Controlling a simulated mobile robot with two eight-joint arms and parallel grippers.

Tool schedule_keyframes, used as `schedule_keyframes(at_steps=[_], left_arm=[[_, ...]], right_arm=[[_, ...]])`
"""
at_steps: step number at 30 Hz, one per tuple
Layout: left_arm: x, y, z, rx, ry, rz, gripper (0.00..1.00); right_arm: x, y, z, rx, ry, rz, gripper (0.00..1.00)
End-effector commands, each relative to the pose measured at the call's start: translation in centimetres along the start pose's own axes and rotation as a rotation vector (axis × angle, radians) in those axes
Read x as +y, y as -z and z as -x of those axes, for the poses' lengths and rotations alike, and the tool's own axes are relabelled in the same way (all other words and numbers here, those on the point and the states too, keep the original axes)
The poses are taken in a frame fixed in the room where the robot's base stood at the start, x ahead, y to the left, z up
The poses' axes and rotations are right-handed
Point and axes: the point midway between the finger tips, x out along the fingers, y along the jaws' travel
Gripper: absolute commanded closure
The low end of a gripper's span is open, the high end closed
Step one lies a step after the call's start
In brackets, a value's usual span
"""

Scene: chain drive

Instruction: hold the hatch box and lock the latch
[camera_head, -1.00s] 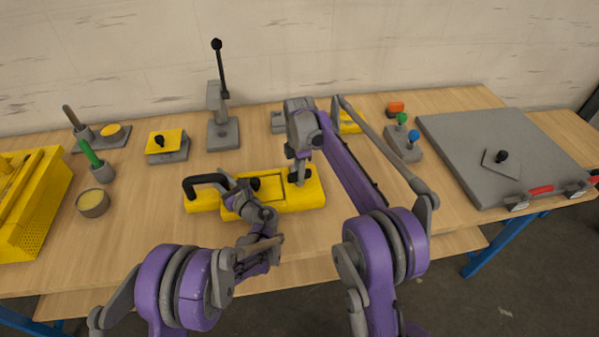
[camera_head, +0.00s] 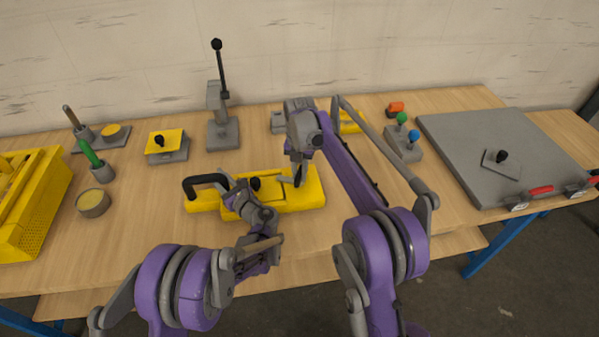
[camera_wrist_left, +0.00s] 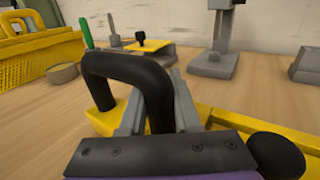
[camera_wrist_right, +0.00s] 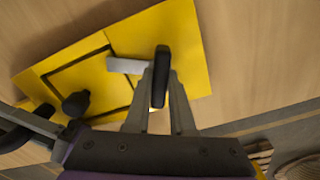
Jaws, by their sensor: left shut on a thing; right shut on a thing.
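The yellow hatch box (camera_head: 314,196) lies on the wooden table and has a black handle (camera_head: 190,186) at its left end. My left gripper (camera_head: 224,184) is shut on that handle; in the left wrist view its grey fingers sit around one leg of the handle (camera_wrist_left: 125,62). The hatch lid (camera_wrist_right: 85,75) lies flat, outlined by a dark seam, with a black knob (camera_wrist_right: 75,104). My right gripper (camera_wrist_right: 160,85) is shut on the black latch lever (camera_wrist_right: 161,62). The latch's grey bar (camera_wrist_right: 125,65) points from the lever across the seam onto the lid's edge.
A grey lever stand (camera_head: 222,133) and a yellow-topped block (camera_head: 166,146) stand behind the box. A yellow basket (camera_head: 30,205) and a round cup (camera_head: 93,203) are at the left. A large grey panel (camera_head: 470,150) lies at the right. The table's front strip is free.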

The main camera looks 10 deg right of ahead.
Motion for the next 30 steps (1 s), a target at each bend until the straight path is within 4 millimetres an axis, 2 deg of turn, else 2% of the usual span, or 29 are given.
schedule_keyframes(at_steps=[6,13,30], left_arm=[[-0.03,0.03,0.00,0.001,0.001,0.001,1.00],[-0.03,0.03,0.00,0.001,0.001,0.001,1.00],[-0.03,0.03,0.00,0.001,0.001,0.001,1.00]], right_arm=[[0.00,0.03,0.05,0.001,0.000,0.162,1.00],[0.00,0.03,0.05,0.001,0.000,0.275,1.00],[0.01,0.03,0.05,0.001,0.000,0.335,1.00]])
